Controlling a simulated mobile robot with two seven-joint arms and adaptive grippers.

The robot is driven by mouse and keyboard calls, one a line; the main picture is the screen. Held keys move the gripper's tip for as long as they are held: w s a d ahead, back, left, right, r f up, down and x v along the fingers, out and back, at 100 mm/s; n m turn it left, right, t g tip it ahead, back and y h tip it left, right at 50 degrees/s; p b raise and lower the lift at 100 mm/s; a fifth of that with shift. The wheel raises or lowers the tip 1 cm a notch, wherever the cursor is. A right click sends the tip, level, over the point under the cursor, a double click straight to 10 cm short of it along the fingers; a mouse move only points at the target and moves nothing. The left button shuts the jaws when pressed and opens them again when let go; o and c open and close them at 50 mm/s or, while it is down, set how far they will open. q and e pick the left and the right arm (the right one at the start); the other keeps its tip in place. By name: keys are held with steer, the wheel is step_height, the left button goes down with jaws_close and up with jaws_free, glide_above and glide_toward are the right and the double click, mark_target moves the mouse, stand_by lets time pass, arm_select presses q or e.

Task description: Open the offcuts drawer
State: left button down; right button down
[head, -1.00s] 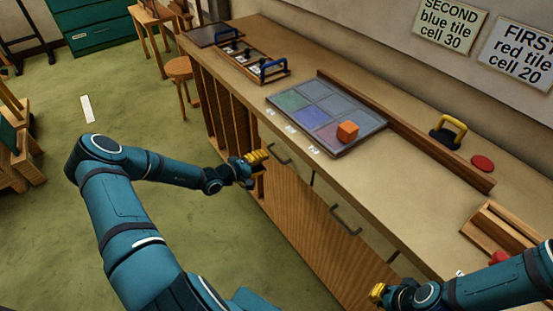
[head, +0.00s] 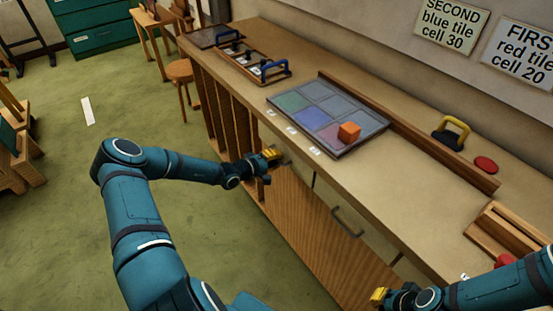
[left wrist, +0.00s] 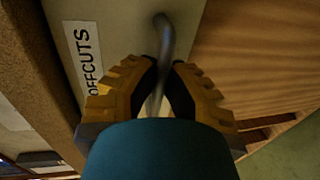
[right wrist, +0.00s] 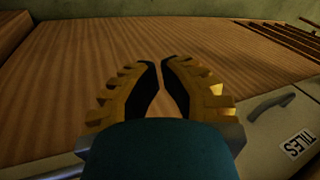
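The offcuts drawer is a pale front in the bench side, and its OFFCUTS label (left wrist: 82,60) shows in the left wrist view. Its grey bar handle (left wrist: 165,35) runs between the two fingers of my left gripper (left wrist: 163,65). The fingers look closed onto the bar, though their contact is partly hidden. In the head view my left gripper (head: 272,155) is at the bench front and covers part of the handle. The drawer looks shut. My right gripper (head: 379,294) is empty near the bench front at the lower right, with its fingertips (right wrist: 161,62) close together.
Another drawer handle (head: 347,222) lies to the right, and a TILES drawer label (right wrist: 298,144) shows in the right wrist view. On the bench (head: 400,200) are a panel tray (head: 350,103) with an orange block (head: 349,132), a tool rack (head: 240,62) and a yellow-handled tool (head: 451,133).

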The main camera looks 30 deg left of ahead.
arm_select(q)
steer(key=f+p+v, duration=0.2)
steer(key=p+v, duration=0.1)
steer(key=v, duration=0.7)
steer(key=s+f+p+v, duration=0.1)
steer(key=p+v, duration=0.3)
steer(key=v, duration=0.7)
steer(key=shift+s+a+f, duration=0.25)
steer(key=shift+a+f, duration=0.15)
steer(key=shift+f, duration=0.35)
steer(key=c, duration=1)
jaws_free()
